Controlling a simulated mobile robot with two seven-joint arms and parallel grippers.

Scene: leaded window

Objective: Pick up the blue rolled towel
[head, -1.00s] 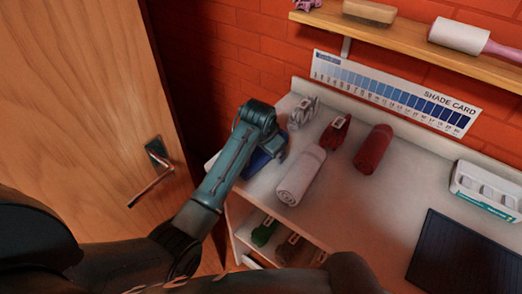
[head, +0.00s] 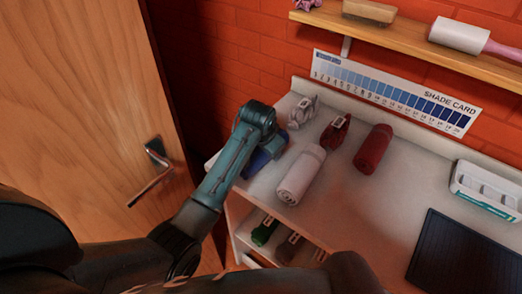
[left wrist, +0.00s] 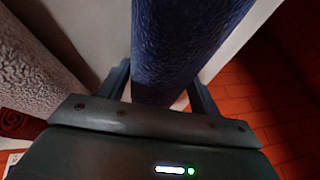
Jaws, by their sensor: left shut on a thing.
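The blue rolled towel (head: 258,160) lies at the left end of the white counter (head: 350,215), mostly hidden behind my left arm in the head view. In the left wrist view the blue towel (left wrist: 178,45) stands between the two fingers of my left gripper (left wrist: 160,90). The left gripper is shut on it. In the head view the gripper itself is largely hidden by its wrist. I cannot tell whether the towel is clear of the counter. My right gripper is not in view.
A white rolled towel (head: 301,175) lies close to the right of the blue one, with a red rolled towel (head: 373,149) beyond. Small grey (head: 302,112) and dark red (head: 336,133) items lie behind. A wooden door (head: 100,90) stands at left. A shelf (head: 410,30) hangs above.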

